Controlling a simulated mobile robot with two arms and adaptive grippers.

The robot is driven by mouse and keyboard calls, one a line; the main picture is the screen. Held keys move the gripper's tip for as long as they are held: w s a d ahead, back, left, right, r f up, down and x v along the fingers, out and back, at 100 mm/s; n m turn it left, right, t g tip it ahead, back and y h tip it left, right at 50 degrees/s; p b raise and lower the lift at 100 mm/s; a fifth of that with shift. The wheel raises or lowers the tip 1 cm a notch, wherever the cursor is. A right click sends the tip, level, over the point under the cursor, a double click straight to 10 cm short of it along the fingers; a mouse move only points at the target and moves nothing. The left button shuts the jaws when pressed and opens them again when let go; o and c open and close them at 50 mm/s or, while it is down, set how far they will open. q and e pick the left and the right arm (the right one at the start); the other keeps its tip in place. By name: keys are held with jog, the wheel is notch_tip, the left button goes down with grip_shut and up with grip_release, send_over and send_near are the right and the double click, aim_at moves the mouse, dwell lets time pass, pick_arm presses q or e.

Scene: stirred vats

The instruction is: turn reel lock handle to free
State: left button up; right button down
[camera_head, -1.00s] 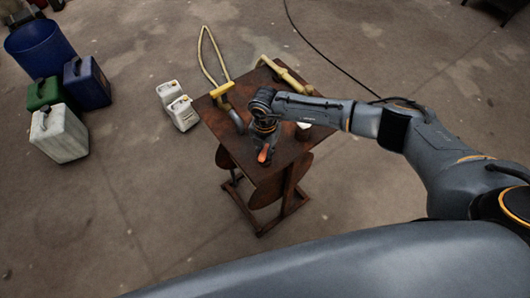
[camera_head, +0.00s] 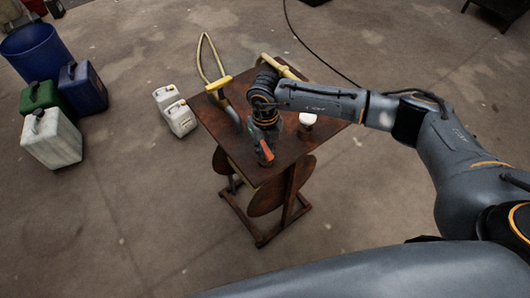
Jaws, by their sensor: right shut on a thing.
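A brown, rusty-looking reel stand (camera_head: 225,128) with a flat top and round discs (camera_head: 268,200) below stands in the middle of the head view. My right gripper (camera_head: 265,155) is at the front part of the top, pointing down. It is shut on an orange-red handle (camera_head: 266,151), the reel lock handle by its look. My wrist and fingers hide most of the handle and its base. My left gripper is not in view.
On the top are a yellow-handled metal pipe (camera_head: 220,84), a yellow bar (camera_head: 280,66) and a white knob-like thing (camera_head: 307,119). Two small white jugs (camera_head: 180,118) stand left of the stand. Larger canisters (camera_head: 52,140) and a blue barrel (camera_head: 36,52) are further left. Floor in front is clear.

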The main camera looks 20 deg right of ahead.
aim_at(265, 148)
jog(key=shift+n+b, duration=0.65)
jog(key=shift+n, duration=0.25)
jog(key=c, duration=1.2)
grip_release()
jog(key=shift+r, duration=0.1)
notch_tip(265, 148, up, 12)
jog(key=shift+f, duration=0.1)
